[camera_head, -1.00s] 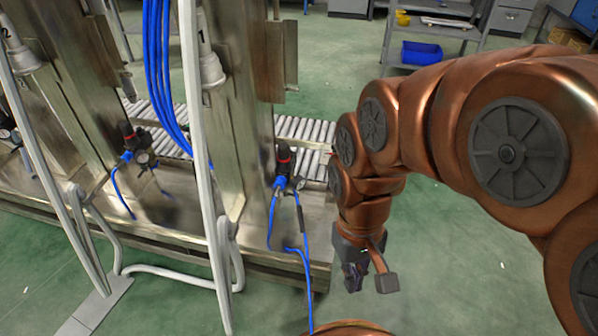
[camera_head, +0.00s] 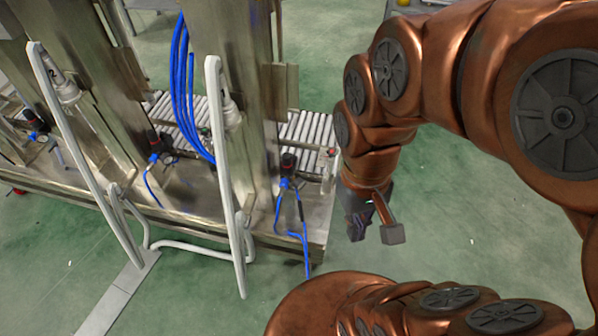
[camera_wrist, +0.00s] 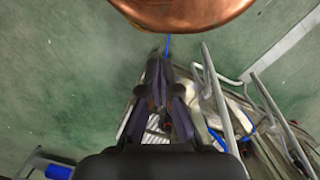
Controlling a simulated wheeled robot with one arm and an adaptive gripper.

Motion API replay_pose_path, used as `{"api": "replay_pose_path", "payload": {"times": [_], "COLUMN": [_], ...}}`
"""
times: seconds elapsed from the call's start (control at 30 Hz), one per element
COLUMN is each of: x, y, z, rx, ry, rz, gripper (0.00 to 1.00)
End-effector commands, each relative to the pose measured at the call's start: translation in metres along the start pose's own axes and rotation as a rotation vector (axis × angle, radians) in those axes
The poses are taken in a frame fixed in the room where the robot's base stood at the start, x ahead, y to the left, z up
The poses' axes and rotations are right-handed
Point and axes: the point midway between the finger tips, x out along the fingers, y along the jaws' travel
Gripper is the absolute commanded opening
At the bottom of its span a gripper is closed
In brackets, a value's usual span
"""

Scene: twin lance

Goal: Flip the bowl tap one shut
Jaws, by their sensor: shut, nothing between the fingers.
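A dark filter-regulator unit (camera_head: 287,166) with a blue fitting and blue hose stands near the right end of the steel bench (camera_head: 312,222). A similar unit (camera_head: 156,148) stands further left. The bowl tap is too small to make out, and I cannot tell which unit is number one. My gripper (camera_head: 374,232) hangs right of the bench end, apart from the near unit, with its fingers pointing down. In the wrist view my gripper (camera_wrist: 161,68) shows dark fingers, shut and empty, with part of the bench beyond them.
Blue hoses (camera_head: 184,85) hang beside a steel column (camera_head: 240,60). A roller conveyor (camera_head: 305,128) runs behind. Green floor right of the bench is clear.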

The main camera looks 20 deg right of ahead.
Motion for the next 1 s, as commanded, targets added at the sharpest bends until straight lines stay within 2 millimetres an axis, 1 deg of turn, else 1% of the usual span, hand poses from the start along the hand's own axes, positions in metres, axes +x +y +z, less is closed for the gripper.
{"api": "replay_pose_path", "payload": {"times": [0.03,0.7,0.83,0.9,1.0], "x": [-0.027,-0.193,-0.212,-0.216,-0.217], "y": [0.000,-0.001,-0.001,-0.001,-0.001], "z": [0.005,0.045,0.050,0.051,0.052], "rx": [-0.001,-0.012,-0.014,-0.014,-0.015], "ry": [0.001,0.014,0.016,0.017,0.017], "rz": [0.001,0.011,0.012,0.013,0.013], "gripper": [0.00,0.00,0.00,0.00,0.00]}}
